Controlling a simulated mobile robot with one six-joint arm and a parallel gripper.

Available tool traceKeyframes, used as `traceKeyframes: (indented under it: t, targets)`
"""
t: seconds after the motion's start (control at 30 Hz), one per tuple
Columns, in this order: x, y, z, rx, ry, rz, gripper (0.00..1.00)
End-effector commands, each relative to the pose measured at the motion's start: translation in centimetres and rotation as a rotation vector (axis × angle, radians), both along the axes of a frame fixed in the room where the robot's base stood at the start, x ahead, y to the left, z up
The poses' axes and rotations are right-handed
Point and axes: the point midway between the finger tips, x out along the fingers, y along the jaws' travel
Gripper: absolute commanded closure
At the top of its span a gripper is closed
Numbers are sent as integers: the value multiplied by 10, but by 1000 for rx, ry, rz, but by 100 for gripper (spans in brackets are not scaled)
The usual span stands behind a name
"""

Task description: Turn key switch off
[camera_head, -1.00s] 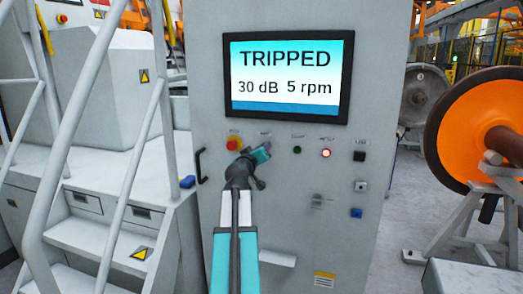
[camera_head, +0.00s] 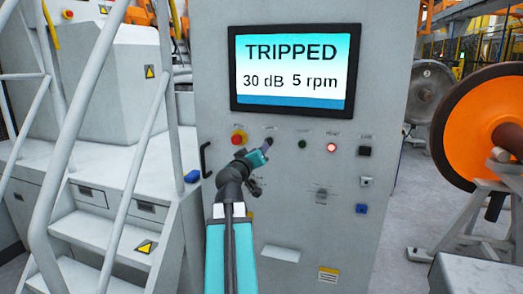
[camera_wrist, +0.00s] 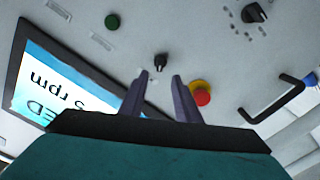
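The key switch is a small dark knob in the button row of the grey cabinet, between a red-and-yellow emergency stop (camera_head: 238,137) and a green button (camera_head: 302,144). In the wrist view, the key switch (camera_wrist: 160,62) is just beyond my fingertips, roughly in line with the gap. In the head view, the key switch (camera_head: 268,141) shows just above my gripper (camera_head: 263,150). My gripper is open, with its two fingers apart in the wrist view (camera_wrist: 161,75) and nothing between them. The switch's exact turn position is too small to read.
The screen (camera_head: 295,68) reads TRIPPED, 30 dB, 5 rpm. A red lit button (camera_head: 331,147) and a black handle (camera_head: 205,160) are on the cabinet. White stairs with railings (camera_head: 95,130) stand left; an orange wheel (camera_head: 490,125) stands right.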

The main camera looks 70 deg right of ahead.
Motion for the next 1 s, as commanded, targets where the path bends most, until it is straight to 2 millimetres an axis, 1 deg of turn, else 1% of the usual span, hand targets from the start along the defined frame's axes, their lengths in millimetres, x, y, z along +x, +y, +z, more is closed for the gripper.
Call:
traceKeyframes:
  t: [0.03,0.17,0.23,0.5,0.73,1.0]
  targets:
    - [-1,8,-1,-2,0,1,70]
    - [-2,22,-1,-1,-1,1,70]
    - [-2,25,-3,-1,-1,0,70]
    - [-2,39,-2,-2,0,-1,70]
    - [-3,47,-1,0,0,0,70]
    - [-3,48,0,0,1,0,70]
